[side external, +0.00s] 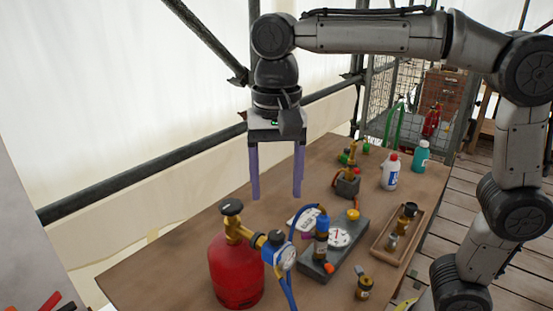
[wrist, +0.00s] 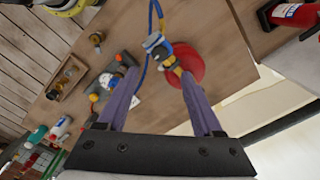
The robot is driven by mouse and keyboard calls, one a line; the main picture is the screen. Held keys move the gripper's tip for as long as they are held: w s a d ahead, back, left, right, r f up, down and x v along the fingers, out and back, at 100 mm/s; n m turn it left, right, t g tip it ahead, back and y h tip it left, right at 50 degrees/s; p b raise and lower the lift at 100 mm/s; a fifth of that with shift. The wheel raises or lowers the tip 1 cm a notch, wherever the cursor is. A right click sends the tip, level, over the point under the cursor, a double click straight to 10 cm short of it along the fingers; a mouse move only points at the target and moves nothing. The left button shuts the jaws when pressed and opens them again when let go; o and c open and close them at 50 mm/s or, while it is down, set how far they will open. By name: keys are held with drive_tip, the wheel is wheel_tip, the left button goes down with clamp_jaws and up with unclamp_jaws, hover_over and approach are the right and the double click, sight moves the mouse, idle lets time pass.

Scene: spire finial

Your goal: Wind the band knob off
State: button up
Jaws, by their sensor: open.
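My gripper (side external: 277,196) hangs open and empty above the bench, its two purple fingers pointing down. In the wrist view its fingers (wrist: 158,78) are spread, with the bench below. I cannot tell for certain which knob is the band knob. A red cylinder (side external: 236,275) carries a brass valve with a black knob (side external: 231,208) and a blue-rimmed gauge (side external: 279,251). A grey block (side external: 350,258) carries a dark, blue-topped fitting (side external: 321,238), a white dial and a yellow knob (side external: 353,214). The red cylinder also shows in the wrist view (wrist: 190,68), partly behind a finger.
A wooden tray (side external: 379,246) with brass fittings lies right of the grey block. A loose brass fitting (side external: 364,287) stands near the front. White (side external: 390,172) and teal (side external: 420,156) bottles stand at the back right. A blue hose (side external: 288,292) runs beside the gauge. Scaffold poles pass behind the bench.

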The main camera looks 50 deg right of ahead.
drive_tip(key=shift+r, duration=2.3)
drive_tip(key=s+d+f+t, duration=0.2)
drive_tip(key=s+d+t, duration=0.1)
drive_tip(key=s+d, duration=0.7)
drive_tip(key=s+d+f+n+t, duration=0.2)
drive_tip(key=s+f+n, duration=0.1)
drive_tip(key=f+n, duration=0.6)
wheel_tip(320, 180, down, 2)
drive_tip(key=shift+s+f+t, duration=0.15)
drive_tip(key=shift+s+t, duration=0.15)
